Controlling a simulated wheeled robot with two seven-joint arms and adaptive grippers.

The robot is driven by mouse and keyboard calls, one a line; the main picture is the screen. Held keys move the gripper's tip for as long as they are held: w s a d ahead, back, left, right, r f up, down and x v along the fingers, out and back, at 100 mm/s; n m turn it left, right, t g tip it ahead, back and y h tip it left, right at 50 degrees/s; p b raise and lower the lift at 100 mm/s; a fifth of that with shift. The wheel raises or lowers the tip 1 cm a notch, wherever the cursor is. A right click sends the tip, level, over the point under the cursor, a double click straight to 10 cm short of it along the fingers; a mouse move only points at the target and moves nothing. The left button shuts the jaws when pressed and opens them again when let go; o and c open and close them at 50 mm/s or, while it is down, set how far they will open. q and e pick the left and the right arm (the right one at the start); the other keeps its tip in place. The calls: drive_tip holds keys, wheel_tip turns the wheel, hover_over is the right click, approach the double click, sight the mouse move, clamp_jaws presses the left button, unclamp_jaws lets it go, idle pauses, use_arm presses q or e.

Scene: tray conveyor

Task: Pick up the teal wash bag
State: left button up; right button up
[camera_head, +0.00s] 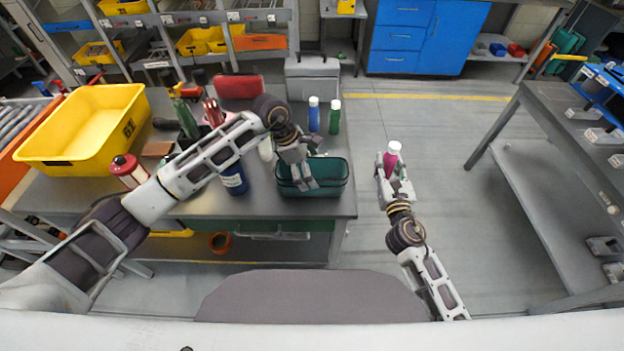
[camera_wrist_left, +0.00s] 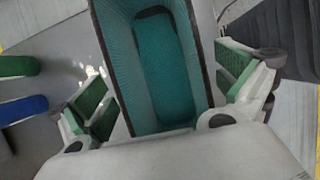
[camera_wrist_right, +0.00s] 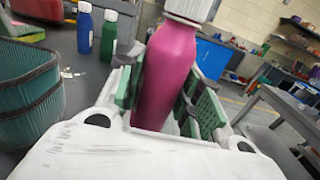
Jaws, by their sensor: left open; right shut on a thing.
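The teal wash bag (camera_head: 330,178) is an open-topped ribbed box with a dark rim, standing on the grey table near its right front corner. My left gripper (camera_head: 303,178) is above and over it. In the left wrist view the open fingers (camera_wrist_left: 165,95) stand on either side of the bag (camera_wrist_left: 165,60), and its empty inside shows. Whether the fingers touch its walls is hard to tell. My right gripper (camera_head: 393,178) is shut on a magenta bottle with a white cap (camera_wrist_right: 166,75), held upright off the table's right side. The bag also shows in the right wrist view (camera_wrist_right: 30,110).
A blue bottle (camera_head: 313,115) and a green bottle (camera_head: 334,117) stand behind the bag. A grey box (camera_head: 312,78), a red case (camera_head: 239,86) and a yellow bin (camera_head: 85,120) are on the table. Clear floor lies right of it, before another grey bench (camera_head: 560,190).

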use_arm(q)
drive_tip(key=shift+x, duration=1.1)
use_arm(e)
drive_tip(key=shift+r, duration=0.3)
use_arm(q)
drive_tip(key=shift+c, duration=0.3)
drive_tip(key=c, duration=1.1)
drive_tip(key=shift+r, duration=0.15)
drive_tip(key=shift+r+b, duration=0.75)
drive_tip(key=shift+r, duration=4.1)
use_arm(e)
drive_tip(key=shift+f, duration=0.9)
use_arm(q)
drive_tip(key=shift+b, duration=0.3)
use_arm(e)
drive_tip(key=shift+f, duration=0.3)
use_arm(q)
drive_tip(key=shift+f+b, duration=4.05)
drive_tip(key=shift+f, duration=0.55)
use_arm(e)
wheel_tip(320, 180, down, 8)
